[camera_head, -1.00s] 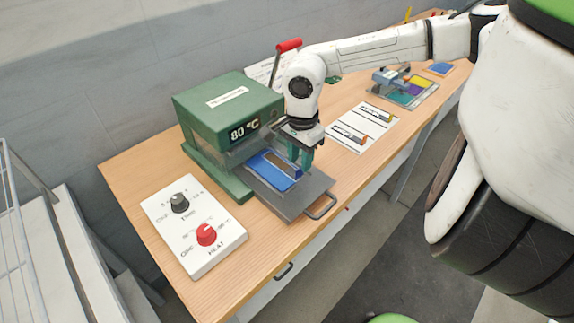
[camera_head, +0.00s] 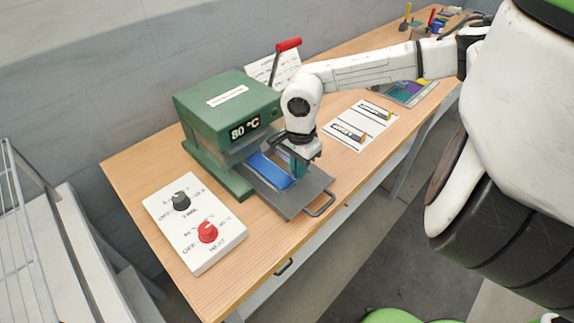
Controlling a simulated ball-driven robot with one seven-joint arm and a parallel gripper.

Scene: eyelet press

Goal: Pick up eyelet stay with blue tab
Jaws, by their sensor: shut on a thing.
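My gripper (camera_head: 299,168) is over the right side of the pulled-out metal tray (camera_head: 313,188) of the green press (camera_head: 225,105). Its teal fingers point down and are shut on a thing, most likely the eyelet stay. The stay itself is too hidden by the fingers and wrist to make out, and no blue tab can be told apart. The blue bed (camera_head: 268,169) on the tray shows no strip on its visible part.
A white control box (camera_head: 194,222) with a black knob and a red knob stands front left. The press shows 80 °C and has a red-handled lever (camera_head: 288,45). A picture card (camera_head: 358,124) lies to the right, a tray with coloured sections (camera_head: 408,93) beyond. Bare wood lies right of the press tray.

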